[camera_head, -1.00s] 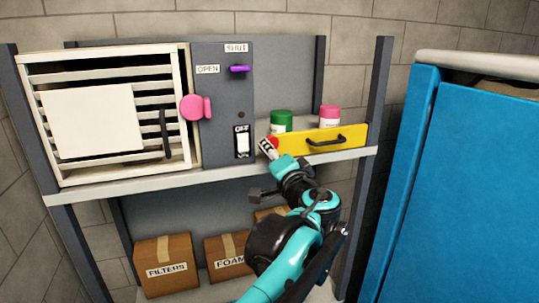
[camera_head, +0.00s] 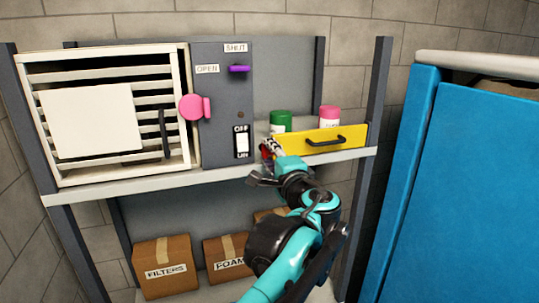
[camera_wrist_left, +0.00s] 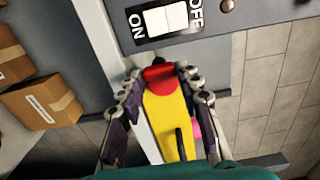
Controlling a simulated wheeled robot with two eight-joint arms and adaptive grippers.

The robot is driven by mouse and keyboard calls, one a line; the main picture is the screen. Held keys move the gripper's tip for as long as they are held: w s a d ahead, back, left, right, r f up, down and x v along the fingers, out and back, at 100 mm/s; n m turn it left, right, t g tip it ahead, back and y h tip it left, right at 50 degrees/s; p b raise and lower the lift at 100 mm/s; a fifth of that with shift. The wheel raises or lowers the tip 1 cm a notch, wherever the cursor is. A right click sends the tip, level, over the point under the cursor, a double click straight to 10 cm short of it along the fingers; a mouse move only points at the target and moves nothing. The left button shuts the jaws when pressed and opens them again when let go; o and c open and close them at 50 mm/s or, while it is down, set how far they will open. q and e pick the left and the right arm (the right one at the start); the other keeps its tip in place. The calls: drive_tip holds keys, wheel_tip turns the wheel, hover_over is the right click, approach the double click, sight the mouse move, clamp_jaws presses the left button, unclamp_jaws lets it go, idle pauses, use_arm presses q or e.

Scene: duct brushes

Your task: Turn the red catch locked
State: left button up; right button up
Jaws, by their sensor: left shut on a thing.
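In the head view a small bit of the red catch (camera_head: 265,154) shows at the left end of the yellow drawer front (camera_head: 345,138), mostly hidden by my fingers. My left gripper (camera_head: 268,150) reaches up to it from below and is shut on it. The fingers of my left gripper (camera_wrist_left: 163,84) stand on both sides of the catch. Its exact angle is hard to tell. My right gripper is out of view.
A rocker switch (camera_head: 242,142) is just left of the gripper. A pink knob (camera_head: 194,107) sits beside the white louvred vent (camera_head: 60,72). Green (camera_head: 281,121) and pink (camera_head: 329,116) jars stand behind the drawer front. A blue cabinet (camera_head: 470,190) is at right.

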use_arm(q)
drive_tip(key=o, duration=1.2)
drive_tip(key=shift+d, duration=0.1)
drive_tip(key=shift+c, duration=0.2)
drive_tip(key=shift+s, duration=0.1)
drive_tip(key=v, duration=1.1)
drive_tip(key=shift+s, duration=0.35)
drive_tip(key=shift+d, duration=0.15)
